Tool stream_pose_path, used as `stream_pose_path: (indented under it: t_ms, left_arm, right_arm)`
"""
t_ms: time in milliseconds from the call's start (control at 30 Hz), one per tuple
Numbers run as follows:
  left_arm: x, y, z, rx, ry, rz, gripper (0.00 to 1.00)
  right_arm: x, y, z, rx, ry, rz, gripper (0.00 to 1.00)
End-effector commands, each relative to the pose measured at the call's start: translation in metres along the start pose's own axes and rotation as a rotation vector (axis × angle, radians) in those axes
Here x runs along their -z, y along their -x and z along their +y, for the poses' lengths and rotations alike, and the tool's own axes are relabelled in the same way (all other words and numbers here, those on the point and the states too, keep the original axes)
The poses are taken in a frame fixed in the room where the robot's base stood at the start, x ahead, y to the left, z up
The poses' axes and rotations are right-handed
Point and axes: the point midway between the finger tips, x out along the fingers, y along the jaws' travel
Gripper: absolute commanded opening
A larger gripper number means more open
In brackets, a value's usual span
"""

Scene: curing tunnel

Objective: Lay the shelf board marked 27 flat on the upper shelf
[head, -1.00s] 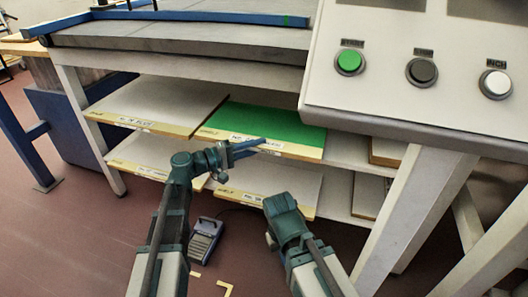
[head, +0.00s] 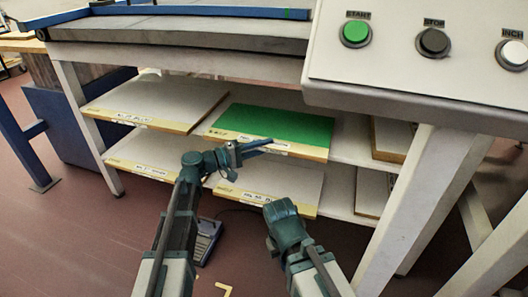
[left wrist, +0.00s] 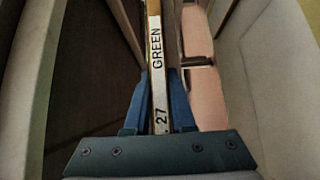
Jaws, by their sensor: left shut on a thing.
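The green-topped board (head: 280,126) lies flat on the upper shelf (head: 347,140), its pale labelled front edge toward me. In the left wrist view its edge (left wrist: 156,75) reads "GREEN" and "27". My left gripper (head: 256,147) is at this front edge, its blue fingers (left wrist: 156,110) on either side of the edge, shut on it. The fingers cover part of the label in the head view. My right arm ends in a teal joint low in the head view, and its fingers do not show.
A white board (head: 155,101) lies left of the green one. More boards lie on the lower shelf (head: 338,195). A control panel (head: 400,70) with buttons overhangs at right, above a pale leg (head: 425,200). A foot pedal (head: 207,240) is on the floor.

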Motion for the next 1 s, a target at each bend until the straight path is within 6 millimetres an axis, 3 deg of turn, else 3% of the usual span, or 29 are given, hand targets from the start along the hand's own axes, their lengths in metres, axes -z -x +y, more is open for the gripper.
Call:
stream_pose_path:
  t_ms: [267,300,467,800,1000]
  left_arm:
    - [0.000,0.000,0.000,-0.003,0.001,0.000,0.00]
    - [0.000,0.000,-0.001,0.000,0.002,0.000,0.24]
    - [0.000,0.000,0.000,0.000,0.002,0.000,0.52]
    - [0.000,0.000,0.004,0.000,0.002,0.000,0.52]
    - [-0.001,0.032,0.002,0.000,0.002,0.003,0.52]
  right_arm:
    - [0.000,0.000,0.000,0.000,0.000,0.000,0.00]
    - [0.000,-0.001,0.000,0.000,0.000,0.000,0.00]
    - [0.000,0.000,0.000,0.000,0.000,0.000,0.00]
    - [0.000,0.004,0.000,0.000,0.000,0.000,0.00]
    - [0.000,0.001,0.000,0.000,0.000,0.000,0.00]
